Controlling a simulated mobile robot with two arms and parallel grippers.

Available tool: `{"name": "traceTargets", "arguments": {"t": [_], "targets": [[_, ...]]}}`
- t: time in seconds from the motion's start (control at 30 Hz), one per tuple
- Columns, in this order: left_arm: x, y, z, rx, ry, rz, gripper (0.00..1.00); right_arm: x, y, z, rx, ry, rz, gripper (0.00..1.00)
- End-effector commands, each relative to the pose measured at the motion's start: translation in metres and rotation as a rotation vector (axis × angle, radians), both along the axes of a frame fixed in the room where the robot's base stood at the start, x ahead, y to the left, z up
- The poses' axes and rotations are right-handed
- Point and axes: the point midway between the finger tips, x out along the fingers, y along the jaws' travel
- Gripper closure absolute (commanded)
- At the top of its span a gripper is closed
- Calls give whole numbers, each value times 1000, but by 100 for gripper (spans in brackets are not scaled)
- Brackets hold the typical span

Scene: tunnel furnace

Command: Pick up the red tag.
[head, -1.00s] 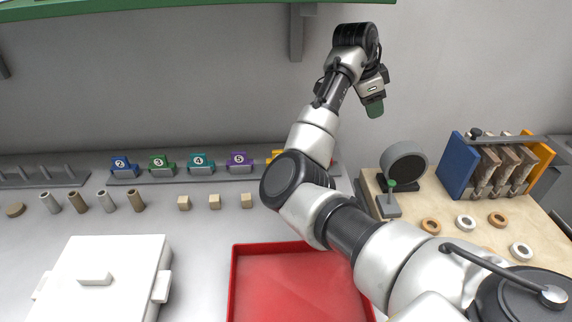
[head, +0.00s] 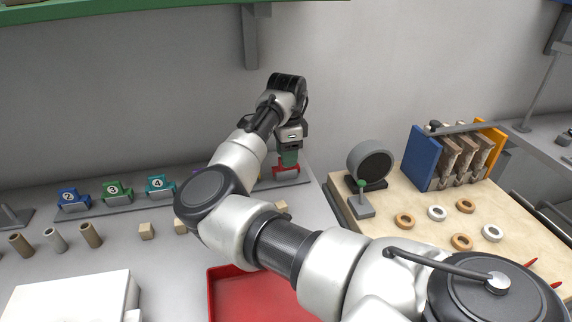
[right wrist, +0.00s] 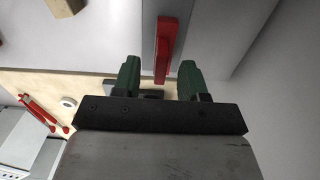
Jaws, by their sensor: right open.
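The red tag (head: 286,170) stands at the right end of the grey rack at the back of the table. My right gripper (head: 289,157) is just above it with its green fingers pointing down, partly covering it. In the right wrist view the red tag (right wrist: 165,45) shows as a narrow upright shape, its lower end between the two green fingers of my open right gripper (right wrist: 158,68). Gaps show on both sides, and I cannot tell the remaining height. My left gripper is not in view.
Blue (head: 73,198), green (head: 117,191) and teal (head: 160,186) numbered tags stand on the rack to the left; a purple one is mostly hidden by my arm. A round dark-faced device (head: 370,163) stands to the right. A red tray (head: 212,295) lies in front.

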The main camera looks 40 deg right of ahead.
Motion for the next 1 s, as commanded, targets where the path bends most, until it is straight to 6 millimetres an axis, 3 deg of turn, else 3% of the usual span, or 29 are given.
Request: {"name": "traceTargets", "arguments": {"t": [0.13,0.4,0.7,1.0], "targets": [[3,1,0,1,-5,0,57,0,1,-17,0,0,1,57],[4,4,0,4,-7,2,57,0,1,-20,0,0,1,57],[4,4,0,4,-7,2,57,0,0,-19,0,0,0,100],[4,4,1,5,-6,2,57,0,0,-19,0,0,0,100]]}}
